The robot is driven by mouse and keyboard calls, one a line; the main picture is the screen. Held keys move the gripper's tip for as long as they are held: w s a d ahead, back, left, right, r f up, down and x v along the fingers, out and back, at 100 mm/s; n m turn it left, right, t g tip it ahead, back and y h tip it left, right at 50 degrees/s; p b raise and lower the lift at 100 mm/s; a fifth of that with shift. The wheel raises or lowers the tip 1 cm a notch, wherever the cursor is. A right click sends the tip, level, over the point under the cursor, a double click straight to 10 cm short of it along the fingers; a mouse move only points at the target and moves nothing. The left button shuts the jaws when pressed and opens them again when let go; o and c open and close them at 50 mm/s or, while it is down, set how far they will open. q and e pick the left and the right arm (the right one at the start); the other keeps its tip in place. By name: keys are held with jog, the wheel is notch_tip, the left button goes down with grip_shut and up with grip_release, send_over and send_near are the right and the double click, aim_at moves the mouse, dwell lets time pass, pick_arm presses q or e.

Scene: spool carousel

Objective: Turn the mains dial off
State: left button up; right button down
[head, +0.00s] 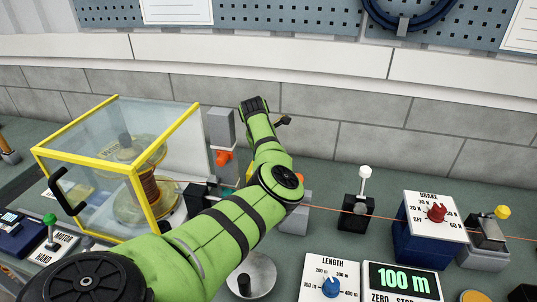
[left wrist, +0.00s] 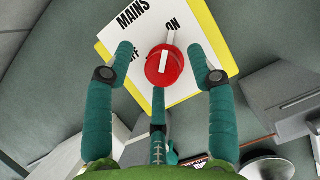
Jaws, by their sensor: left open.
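The mains dial (left wrist: 165,68) is a round red knob with a white bar, on a white plate with yellow edges (left wrist: 214,47) marked MAINS, ON and OFF. Its white pointer is toward the ON mark. In the left wrist view my left gripper (left wrist: 160,50) is open, its two outer teal fingers on either side of the dial with gaps to it. A third finger lies below the dial; I cannot tell whether it touches. My right gripper is not in view.
A yellow-framed clear box (head: 90,160) with a spool stands left of my arm. To the right are a white-knobbed lever (head: 365,173), the brake dial (head: 437,212), the length dial (head: 331,287) and a green display (head: 403,281). A thin orange line runs across there.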

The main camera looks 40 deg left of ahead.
pick_arm(q)
jog(key=shift+w+f, duration=0.1)
jog(key=shift+f, duration=0.05)
jog(key=shift+d, duration=0.1)
jog(key=shift+c, duration=0.4)
jog(key=c, duration=1)
